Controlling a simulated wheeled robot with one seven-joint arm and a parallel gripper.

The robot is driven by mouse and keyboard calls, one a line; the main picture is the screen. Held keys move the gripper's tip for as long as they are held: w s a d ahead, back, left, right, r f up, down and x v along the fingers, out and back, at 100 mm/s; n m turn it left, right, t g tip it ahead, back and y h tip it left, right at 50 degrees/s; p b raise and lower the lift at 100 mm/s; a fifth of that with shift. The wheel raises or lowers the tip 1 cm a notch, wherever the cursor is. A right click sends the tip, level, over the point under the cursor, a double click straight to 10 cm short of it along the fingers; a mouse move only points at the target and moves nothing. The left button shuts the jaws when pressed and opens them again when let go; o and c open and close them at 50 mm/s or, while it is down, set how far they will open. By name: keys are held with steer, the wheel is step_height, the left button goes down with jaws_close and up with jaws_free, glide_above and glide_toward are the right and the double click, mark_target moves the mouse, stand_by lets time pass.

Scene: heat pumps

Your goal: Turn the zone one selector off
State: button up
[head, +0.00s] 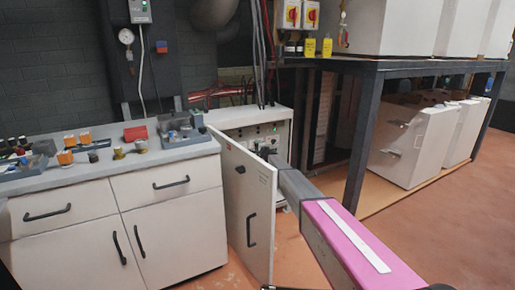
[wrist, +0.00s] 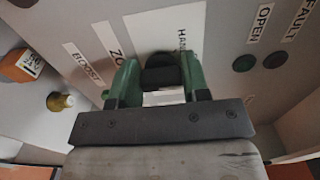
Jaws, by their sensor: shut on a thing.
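The control panel (head: 232,135) is on the front of a low white cabinet, behind an open door. In the wrist view its face (wrist: 222,20) carries white labels, partly covered, reading "BOOST", "ZO…", "HAN…", "OPEN" and "FAULT". A black selector knob (wrist: 160,70) sits between the green fingers of my gripper (wrist: 160,82), which is shut on it. The knob's pointer position is hidden, and its full label cannot be read. In the head view my gripper (head: 265,153) is at the panel, with the knob hidden.
The open white door (head: 246,200) stands close left of my arm. A counter (head: 100,173) with loose parts and grey bins is at the left. A dark metal rack (head: 362,135) with white units stands right. The floor at the right is clear.

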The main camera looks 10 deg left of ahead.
steer(key=o, duration=0.9)
steer(key=shift+s, duration=0.1)
steer(key=v, duration=1)
steer(key=shift+s+d, duration=0.25)
steer(key=shift+d, duration=0.05)
